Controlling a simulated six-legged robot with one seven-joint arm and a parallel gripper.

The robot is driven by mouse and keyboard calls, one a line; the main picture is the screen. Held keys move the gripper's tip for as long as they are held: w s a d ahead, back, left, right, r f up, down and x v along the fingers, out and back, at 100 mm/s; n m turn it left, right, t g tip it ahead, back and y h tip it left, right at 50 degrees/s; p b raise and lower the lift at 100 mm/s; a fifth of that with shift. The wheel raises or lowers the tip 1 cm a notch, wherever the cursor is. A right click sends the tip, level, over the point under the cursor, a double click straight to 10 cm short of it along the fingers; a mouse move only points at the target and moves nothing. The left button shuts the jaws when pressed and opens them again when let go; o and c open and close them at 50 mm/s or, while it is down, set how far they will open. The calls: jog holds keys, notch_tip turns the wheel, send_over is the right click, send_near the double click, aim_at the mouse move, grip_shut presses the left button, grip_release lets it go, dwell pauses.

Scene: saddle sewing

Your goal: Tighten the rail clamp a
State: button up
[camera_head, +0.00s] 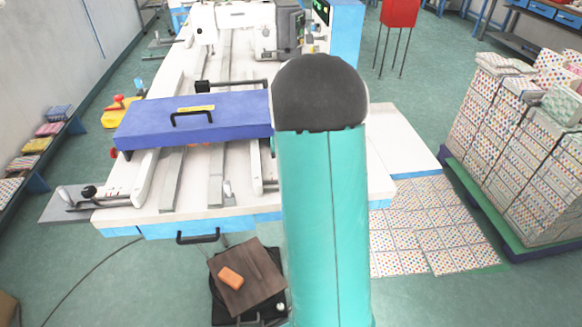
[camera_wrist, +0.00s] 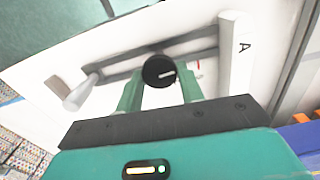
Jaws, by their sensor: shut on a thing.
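In the wrist view, rail clamp a shows as a dark grey bar (camera_wrist: 120,73) with a round black knob (camera_wrist: 159,70) bearing a short white mark. A white upright (camera_wrist: 236,50) at the bar's right end carries the letter A. A pale cylindrical peg (camera_wrist: 82,92) sticks out at the bar's left end. My gripper (camera_wrist: 161,80) has its two green fingers on either side of the knob and is shut on it. In the head view my arm hides the gripper and this clamp.
In the head view, a similar black knob (camera_head: 89,191) stands at the white table's (camera_head: 130,215) left front corner. A blue cover (camera_head: 230,117) with a black handle spans the rails. Stacked patterned boxes (camera_head: 515,150) stand right. A dark stool (camera_head: 245,275) stands in front.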

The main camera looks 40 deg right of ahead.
jog(key=shift+m, duration=0.4)
jog(key=o, duration=1)
jog(key=shift+r, duration=0.1)
notch_tip(320, 180, up, 14)
jog(key=shift+a, duration=0.1)
